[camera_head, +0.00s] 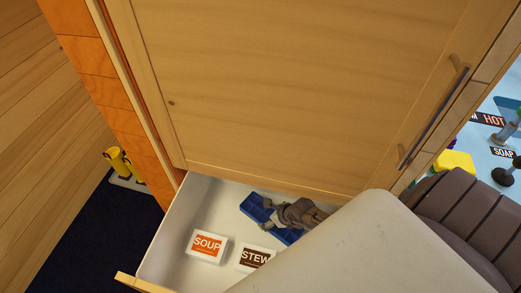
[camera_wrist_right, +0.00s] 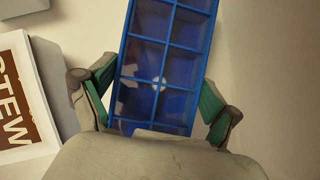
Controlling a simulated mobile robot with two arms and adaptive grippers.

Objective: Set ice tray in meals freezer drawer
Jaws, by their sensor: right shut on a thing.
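The blue ice tray (camera_head: 254,208) is inside the open white drawer (camera_head: 217,199) in the head view, towards the back by the cabinet front. My right gripper (camera_head: 290,215) is over it and hides its middle. In the right wrist view the ice tray (camera_wrist_right: 165,60) lies between the two green-padded fingers of my right gripper (camera_wrist_right: 158,98), one at each long side. I cannot tell whether the tray touches the drawer floor. My left gripper is not in view.
A box labelled SOUP (camera_head: 207,246) and a box labelled STEW (camera_head: 254,258) sit in the drawer, in front of the tray. The wooden cabinet door (camera_head: 290,90) is shut above the drawer. Yellow objects (camera_head: 118,162) stand on the floor at left.

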